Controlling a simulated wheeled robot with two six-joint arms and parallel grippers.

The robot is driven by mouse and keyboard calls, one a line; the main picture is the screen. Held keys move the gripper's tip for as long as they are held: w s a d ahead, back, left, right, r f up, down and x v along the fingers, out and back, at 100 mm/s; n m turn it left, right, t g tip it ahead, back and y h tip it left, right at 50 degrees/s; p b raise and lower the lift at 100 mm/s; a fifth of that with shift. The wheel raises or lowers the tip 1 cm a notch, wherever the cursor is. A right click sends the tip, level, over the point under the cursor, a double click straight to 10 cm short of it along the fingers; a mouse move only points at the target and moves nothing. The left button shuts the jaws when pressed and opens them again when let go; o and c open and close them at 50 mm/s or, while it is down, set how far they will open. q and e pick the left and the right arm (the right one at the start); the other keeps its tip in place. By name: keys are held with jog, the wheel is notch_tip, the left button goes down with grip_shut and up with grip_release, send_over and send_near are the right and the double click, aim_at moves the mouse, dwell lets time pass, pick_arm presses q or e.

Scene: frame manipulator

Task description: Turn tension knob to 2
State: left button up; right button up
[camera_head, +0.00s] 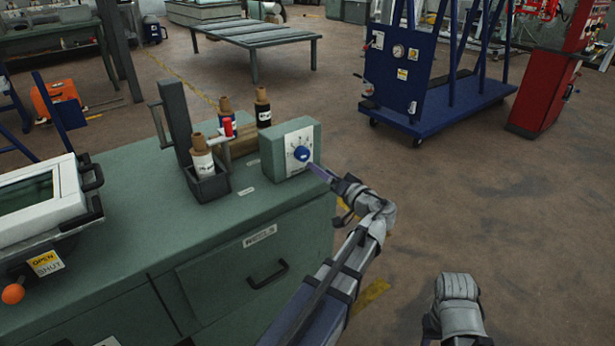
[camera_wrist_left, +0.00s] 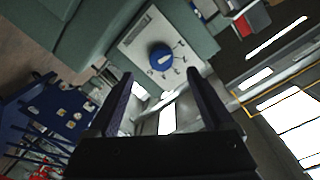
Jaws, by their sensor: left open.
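The tension knob (camera_head: 302,154) is a round blue dial on the white plate (camera_head: 299,139) of a green box at the bench's right end. In the left wrist view the knob (camera_wrist_left: 161,57) has a white pointer mark and several small marks around it; I cannot read its setting surely. My left gripper (camera_head: 319,172) faces the knob from the right in the head view. Its two dark fingers (camera_wrist_left: 158,88) are spread with nothing between them, and the knob is beyond their tips, apart from them. My right arm shows at the lower right, but its fingers are not visible.
A blue cart (camera_head: 430,115) and red cabinet (camera_head: 545,95) stand farther back. The floor right of the bench is clear.

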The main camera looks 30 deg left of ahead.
aim_at(305, 157)
pick_arm(q)
jog(key=shift+x, duration=4.15)
jog(key=shift+w+r, duration=0.1)
jog(key=shift+r, duration=0.1)
grip_shut()
